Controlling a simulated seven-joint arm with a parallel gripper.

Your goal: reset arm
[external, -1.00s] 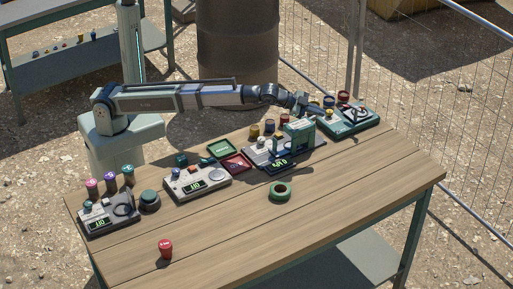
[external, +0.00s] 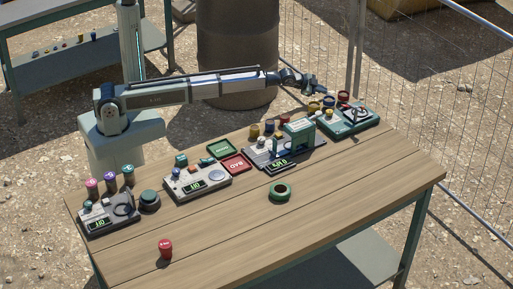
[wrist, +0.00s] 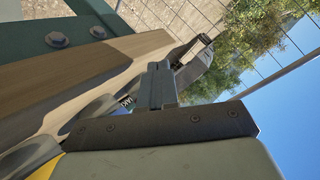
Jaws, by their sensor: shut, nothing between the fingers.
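My arm reaches out to the right over the back of the wooden table (external: 330,210). My gripper (external: 322,90) is in the air above the green device (external: 349,120) at the table's far right end. In the wrist view my gripper (wrist: 158,85) is shut, with nothing between its fingers. That view is tilted and shows part of the tabletop edge, the fence and the sky.
Several devices stand along the back of the table, with a green tray (external: 222,148) and a red tray (external: 236,164) between them. A wire fence (external: 430,110) is behind.

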